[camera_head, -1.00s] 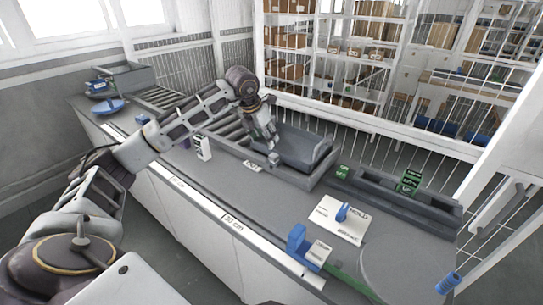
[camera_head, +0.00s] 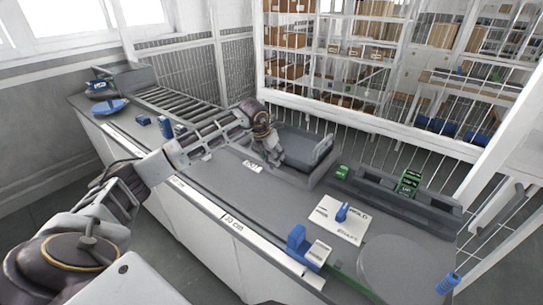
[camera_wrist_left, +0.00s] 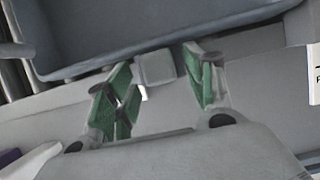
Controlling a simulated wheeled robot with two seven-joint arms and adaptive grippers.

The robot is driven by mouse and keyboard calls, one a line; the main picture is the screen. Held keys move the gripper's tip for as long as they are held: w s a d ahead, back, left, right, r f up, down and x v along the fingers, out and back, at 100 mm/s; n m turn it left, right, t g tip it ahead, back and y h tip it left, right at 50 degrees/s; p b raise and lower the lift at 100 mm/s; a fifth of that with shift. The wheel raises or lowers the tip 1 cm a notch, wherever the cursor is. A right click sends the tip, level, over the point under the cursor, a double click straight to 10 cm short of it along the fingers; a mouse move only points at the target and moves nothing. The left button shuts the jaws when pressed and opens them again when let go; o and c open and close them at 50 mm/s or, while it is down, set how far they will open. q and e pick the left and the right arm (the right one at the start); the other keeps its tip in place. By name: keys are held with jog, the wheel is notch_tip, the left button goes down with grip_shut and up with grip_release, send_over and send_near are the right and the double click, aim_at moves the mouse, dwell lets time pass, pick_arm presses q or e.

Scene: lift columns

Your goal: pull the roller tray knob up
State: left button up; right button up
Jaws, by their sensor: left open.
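The roller tray (camera_head: 322,152) is a grey tray at the near end of the roller track, and its dark rim and inner floor (camera_wrist_left: 125,28) fill the top of the left wrist view. The knob looks like a small light grey block (camera_wrist_left: 155,68) below the tray's rim. My left gripper (camera_wrist_left: 160,85) is open, with its green-padded fingers on either side of the block. The gap to each finger shows, and I cannot tell whether its depth matches. In the head view my left gripper (camera_head: 274,160) is over the tray's near left side and hides the knob. My right gripper is not in view.
A roller track (camera_head: 180,100) runs back left. Shelves stand behind the railing.

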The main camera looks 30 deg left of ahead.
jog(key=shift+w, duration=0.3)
